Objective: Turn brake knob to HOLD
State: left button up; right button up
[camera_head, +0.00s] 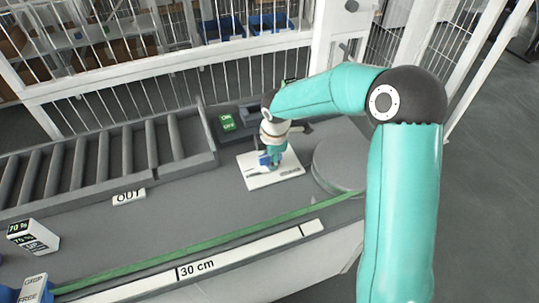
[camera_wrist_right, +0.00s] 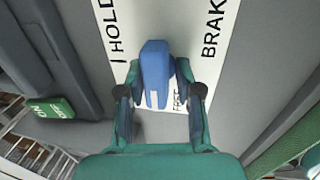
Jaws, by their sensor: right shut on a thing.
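The blue brake knob (camera_wrist_right: 155,68) sits on a white plate (camera_wrist_right: 118,22) marked HOLD and BRAKE. A partly covered label by the knob's lower end seems to read FREE. A white line on the knob's lower end faces that label, and HOLD is at the upper left. My right gripper (camera_wrist_right: 158,88) is shut on the knob, one finger on each side. In the head view the gripper (camera_head: 270,160) comes down over the plate (camera_head: 287,180), and the knob is largely hidden. My left gripper is not in view.
A green button box (camera_head: 227,122) stands behind the plate, and a round grey disc (camera_head: 340,165) is at its right. A roller conveyor (camera_head: 110,155) fills the left. A green strip (camera_head: 200,239) and a 30 cm bar (camera_head: 200,267) run along the front edge.

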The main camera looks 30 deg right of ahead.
jog(key=shift+w+d+r, duration=0.1)
jog(key=shift+w+r, duration=0.1)
jog(key=shift+w, duration=0.1)
jog(key=shift+m+b, duration=0.4)
jog(key=shift+b, duration=0.15)
jog(key=shift+m+h+b, duration=0.3)
jog(key=shift+m+b, duration=0.75)
jog(key=shift+m, duration=0.25)
jog(key=shift+m+b, duration=0.55)
jog(key=shift+m, duration=0.95)
